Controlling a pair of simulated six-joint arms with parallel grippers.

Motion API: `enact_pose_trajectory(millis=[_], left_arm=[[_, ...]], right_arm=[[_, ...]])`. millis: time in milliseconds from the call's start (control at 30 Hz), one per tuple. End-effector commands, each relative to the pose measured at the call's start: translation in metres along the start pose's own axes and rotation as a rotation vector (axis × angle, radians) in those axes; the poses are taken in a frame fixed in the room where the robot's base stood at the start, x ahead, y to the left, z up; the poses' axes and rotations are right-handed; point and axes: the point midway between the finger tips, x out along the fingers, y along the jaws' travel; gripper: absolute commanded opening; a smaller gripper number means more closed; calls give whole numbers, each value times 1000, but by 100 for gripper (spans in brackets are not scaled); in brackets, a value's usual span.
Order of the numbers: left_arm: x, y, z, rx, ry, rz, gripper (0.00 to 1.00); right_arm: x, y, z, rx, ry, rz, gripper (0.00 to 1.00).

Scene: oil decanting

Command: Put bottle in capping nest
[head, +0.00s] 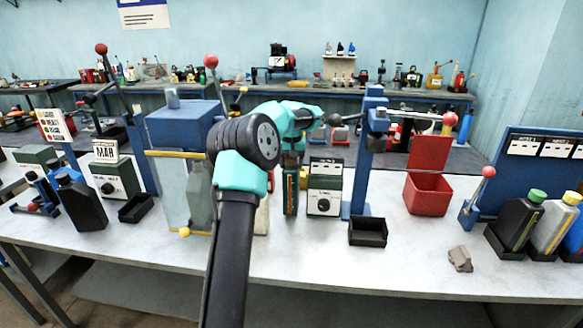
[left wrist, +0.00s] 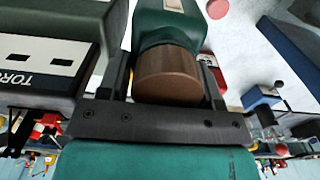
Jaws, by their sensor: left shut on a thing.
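My left gripper (head: 291,158) is shut on a dark green bottle (head: 290,192), seen in the middle of the head view. In the left wrist view the bottle (left wrist: 172,25) has a brown cap (left wrist: 168,75) between the fingers. In the head view it hangs about upright, left of a green-and-white box (head: 325,188); whether its base touches the bench is unclear. A small black open tray (head: 367,240) in front of the blue lever stand (head: 364,165) looks like the capping nest, and it appears empty. My right gripper is not in view.
A red open bin (head: 428,195) stands right of the lever stand. Bottles in black holders (head: 508,245) are at the right, and a grey rag (head: 460,258) lies near the front edge. A clear tank stand (head: 178,190) and a black bottle (head: 82,203) are left.

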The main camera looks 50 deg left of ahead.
Motion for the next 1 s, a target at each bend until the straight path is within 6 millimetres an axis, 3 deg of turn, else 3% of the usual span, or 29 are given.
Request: enact_pose_trajectory(millis=[167,600,633,867,1000], left_arm=[[13,0,0,0,2,0,0],[16,0,0,0,3,1,0],[18,0,0,0,1,0,62],[18,0,0,0,0,0,84],[18,0,0,0,0,0,85]], right_arm=[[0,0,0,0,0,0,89],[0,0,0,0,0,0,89],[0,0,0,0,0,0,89],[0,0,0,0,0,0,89],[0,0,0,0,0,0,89]])
